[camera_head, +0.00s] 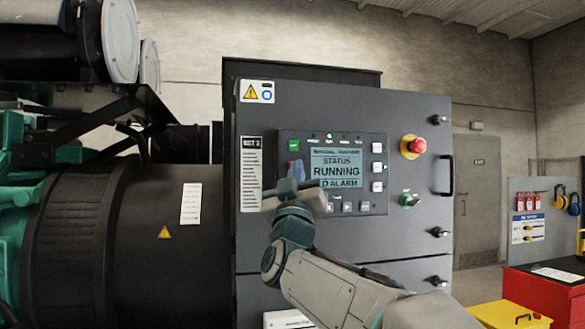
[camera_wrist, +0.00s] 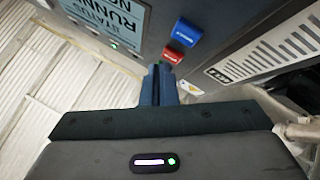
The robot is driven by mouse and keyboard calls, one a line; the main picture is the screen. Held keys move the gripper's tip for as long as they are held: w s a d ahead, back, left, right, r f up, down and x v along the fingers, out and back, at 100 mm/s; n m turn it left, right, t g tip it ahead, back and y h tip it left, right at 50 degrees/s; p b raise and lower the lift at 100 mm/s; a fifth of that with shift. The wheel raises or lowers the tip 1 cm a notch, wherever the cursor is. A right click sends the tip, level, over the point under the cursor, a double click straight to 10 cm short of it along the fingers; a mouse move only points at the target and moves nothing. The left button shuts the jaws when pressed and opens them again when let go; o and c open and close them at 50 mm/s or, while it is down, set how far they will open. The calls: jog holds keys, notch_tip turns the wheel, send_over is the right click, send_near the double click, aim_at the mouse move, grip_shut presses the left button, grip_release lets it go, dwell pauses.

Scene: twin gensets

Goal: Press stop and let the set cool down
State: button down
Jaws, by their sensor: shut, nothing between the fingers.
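The grey genset control panel marked SET 2 (camera_head: 345,250) faces me in the head view. Its screen (camera_head: 336,164) reads STATUS RUNNING and an alarm line. A green button (camera_head: 293,146) sits at the screen's upper left. In the wrist view a red button (camera_wrist: 174,55) lies beside a blue button (camera_wrist: 185,32), left of the panel's label strip. My gripper (camera_head: 295,170) is in front of the left button column. In the wrist view its closed fingertips (camera_wrist: 161,70) are close to the red button, partly over its surroundings. I cannot tell whether they touch it.
A red emergency-stop knob (camera_head: 417,146) on a yellow ring and a rotary switch (camera_head: 409,200) are at the panel's right. The dark generator body (camera_head: 150,240) stands left. A red cabinet (camera_head: 545,290) and yellow box (camera_head: 510,315) are lower right.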

jog(key=shift+w+a, duration=0.15)
jog(key=shift+w, duration=0.25)
jog(key=shift+s, duration=0.15)
dwell(0.4)
jog(key=shift+s+d+b, duration=0.3)
jog(key=shift+s+b, duration=0.3)
jog(key=shift+s, duration=0.15)
jog(key=s+d+b, duration=0.1)
jog(key=s+b, duration=0.2)
jog(key=s, duration=0.2)
jog(key=shift+s+d, duration=0.35)
jog(key=shift+s, duration=0.05)
dwell(0.4)
